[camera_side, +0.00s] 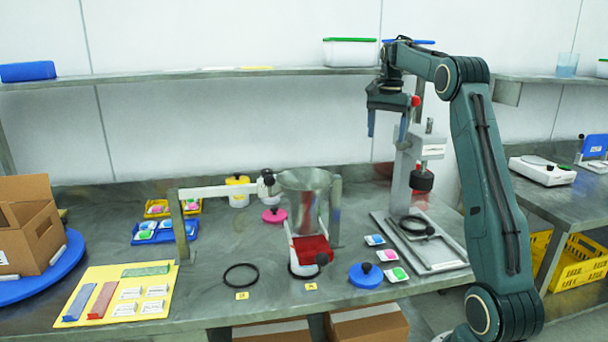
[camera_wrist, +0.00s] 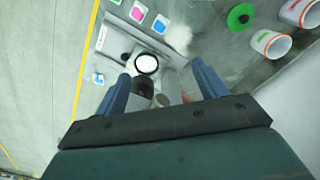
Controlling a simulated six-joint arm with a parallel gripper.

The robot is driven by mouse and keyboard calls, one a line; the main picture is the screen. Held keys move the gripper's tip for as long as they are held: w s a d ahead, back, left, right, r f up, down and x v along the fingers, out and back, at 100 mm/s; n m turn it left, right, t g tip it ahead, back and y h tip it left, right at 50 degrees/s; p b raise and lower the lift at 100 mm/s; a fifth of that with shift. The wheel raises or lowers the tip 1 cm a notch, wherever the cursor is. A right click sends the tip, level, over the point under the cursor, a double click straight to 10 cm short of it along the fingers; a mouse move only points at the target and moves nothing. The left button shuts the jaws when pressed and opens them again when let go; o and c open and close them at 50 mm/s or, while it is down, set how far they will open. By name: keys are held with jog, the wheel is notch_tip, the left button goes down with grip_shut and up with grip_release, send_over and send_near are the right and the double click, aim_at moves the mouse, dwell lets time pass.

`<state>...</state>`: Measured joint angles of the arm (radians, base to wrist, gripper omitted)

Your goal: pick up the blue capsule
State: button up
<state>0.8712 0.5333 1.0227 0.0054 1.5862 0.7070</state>
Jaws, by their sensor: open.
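Small white square dishes carry coloured pieces on the bench right of the drum. The one with a blue piece (camera_side: 374,240) is the farthest back of a row of blue, pink and green. A blue piece on a white dish also shows in the wrist view (camera_wrist: 161,22), near the top. I cannot tell whether these blue pieces are the capsule. My gripper (camera_side: 387,125) is high above the bench, up by the press, fingers pointing down. In the wrist view my gripper (camera_wrist: 160,72) has its two blue fingers wide apart, with nothing held between them.
A press with a dark weight (camera_side: 422,180) stands below and right of my gripper. A metal funnel (camera_side: 305,181) sits over the red drum (camera_side: 312,250). A blue lid (camera_side: 366,276) lies near the dishes. The shelf (camera_side: 230,73) runs behind.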

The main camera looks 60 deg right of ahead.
jog(key=shift+f, duration=1.55)
send_over(375, 237)
notch_tip(375, 237, down, 17)
jog(key=shift+f, duration=0.15)
jog(key=shift+s+f, duration=0.1)
jog(key=shift+f, duration=0.05)
jog(key=shift+f, duration=4.15)
jog(key=shift+f, duration=2.55)
jog(key=c, duration=1)
